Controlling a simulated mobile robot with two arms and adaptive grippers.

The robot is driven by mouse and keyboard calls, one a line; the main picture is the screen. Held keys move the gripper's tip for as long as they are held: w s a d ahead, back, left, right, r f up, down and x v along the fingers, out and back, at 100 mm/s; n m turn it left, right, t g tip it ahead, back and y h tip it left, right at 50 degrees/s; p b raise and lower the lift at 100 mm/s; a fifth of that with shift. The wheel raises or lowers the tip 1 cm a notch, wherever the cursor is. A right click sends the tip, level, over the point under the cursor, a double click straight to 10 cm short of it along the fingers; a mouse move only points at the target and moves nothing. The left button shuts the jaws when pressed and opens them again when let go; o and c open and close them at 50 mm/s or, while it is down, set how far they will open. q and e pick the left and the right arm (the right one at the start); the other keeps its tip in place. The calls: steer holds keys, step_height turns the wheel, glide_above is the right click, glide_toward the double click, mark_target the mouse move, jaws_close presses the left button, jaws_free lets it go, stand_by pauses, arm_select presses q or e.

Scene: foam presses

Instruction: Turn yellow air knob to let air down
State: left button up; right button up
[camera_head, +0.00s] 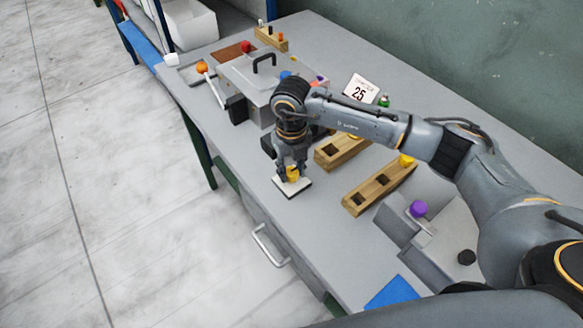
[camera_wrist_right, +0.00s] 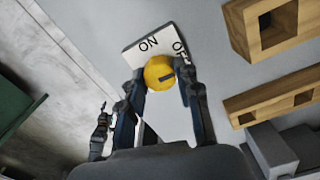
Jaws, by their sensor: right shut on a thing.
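The yellow air knob (camera_head: 292,174) sits on a small white plate (camera_head: 294,190) near the front edge of the grey table. In the right wrist view the yellow knob (camera_wrist_right: 159,72) has a dark pointer mark at its lower right, and the white plate (camera_wrist_right: 140,45) reads "ON" and partly "OF", the rest hidden by a finger. My right gripper (camera_head: 291,172) comes down over the knob and is shut on it, one finger on each side, as the right wrist view (camera_wrist_right: 160,82) also shows. My left gripper is in neither view.
Two wooden blocks with square holes (camera_head: 362,200) lie right of the knob. A metal press with a black handle (camera_head: 264,62) stands behind, with a "25" sign (camera_head: 359,90) nearby. A grey unit with a purple knob (camera_head: 418,209) is at the right. The table's front edge is close.

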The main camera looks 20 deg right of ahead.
mark_target(291, 171)
steer(key=o, duration=1.1)
steer(key=shift+o, duration=0.2)
steer(key=shift+r, duration=0.1)
step_height(291, 171, up, 12)
